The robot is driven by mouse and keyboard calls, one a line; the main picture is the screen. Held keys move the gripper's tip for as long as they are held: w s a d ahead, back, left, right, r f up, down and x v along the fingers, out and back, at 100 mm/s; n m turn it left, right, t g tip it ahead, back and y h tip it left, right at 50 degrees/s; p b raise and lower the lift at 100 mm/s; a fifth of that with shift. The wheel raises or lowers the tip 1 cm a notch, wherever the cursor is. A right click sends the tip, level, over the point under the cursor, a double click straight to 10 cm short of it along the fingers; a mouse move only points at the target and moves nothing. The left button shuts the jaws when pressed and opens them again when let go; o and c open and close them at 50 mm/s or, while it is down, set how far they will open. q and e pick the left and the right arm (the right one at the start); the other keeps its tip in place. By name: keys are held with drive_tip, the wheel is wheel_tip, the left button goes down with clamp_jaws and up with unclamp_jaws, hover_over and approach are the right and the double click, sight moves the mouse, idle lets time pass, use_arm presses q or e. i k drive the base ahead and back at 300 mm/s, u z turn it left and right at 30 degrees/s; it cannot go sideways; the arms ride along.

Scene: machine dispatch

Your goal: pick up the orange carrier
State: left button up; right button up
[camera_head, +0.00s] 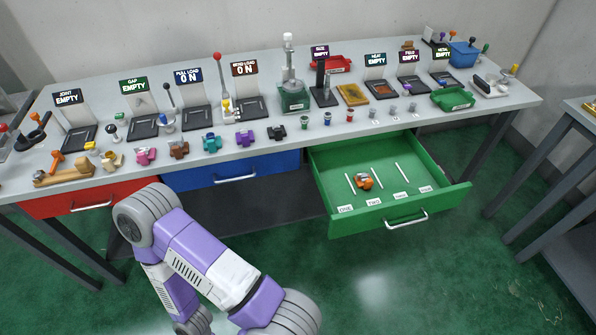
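The orange carrier (364,181) is a small orange block with dark parts. It lies inside the open green drawer (447,198), near white divider strips, behind the labels along the drawer front. A purple and white arm of mine reaches across the lower left and middle of the view. No gripper fingers show in this view, so neither gripper can be seen. Nothing covers the carrier from above.
The grey workbench (330,125) holds several small coloured carriers, signs, levers and trays. A blue drawer (230,172) and a red drawer (80,203) are shut. The green drawer sticks out over the floor. Another table (573,110) stands at the right.

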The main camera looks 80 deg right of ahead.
sight(364, 180)
drive_tip(key=u, duration=0.45)
drive_tip(key=k, duration=2.1)
drive_tip(key=z, duration=1.5)
